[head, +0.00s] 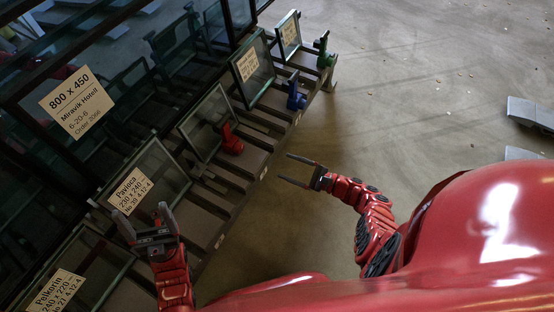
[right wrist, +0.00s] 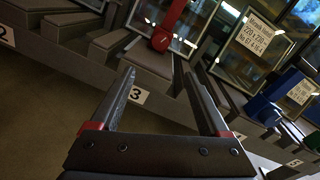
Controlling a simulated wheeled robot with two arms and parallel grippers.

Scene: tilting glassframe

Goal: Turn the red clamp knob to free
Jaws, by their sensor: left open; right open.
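The red clamp knob (head: 231,141) sits on the rack's front side, by the lower right of a small glass pane (head: 207,123). In the right wrist view the red clamp (right wrist: 162,32) is at the top, beyond my fingers and above the label 3. My right gripper (head: 286,169) is open and empty, to the right of and below the red knob, apart from it. It also shows in the right wrist view (right wrist: 154,95). My left gripper (head: 143,218) is open, in front of the pane labelled Pavoca (head: 150,180). Whether it touches that pane I cannot tell.
A blue clamp (head: 296,92) and a green clamp (head: 324,50) sit further along the rack (head: 262,160). Several labelled glass panes lean in its slots. A large dark pane with an 800 x 450 label (head: 77,101) stands behind. The floor (head: 400,110) to the right is mostly clear.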

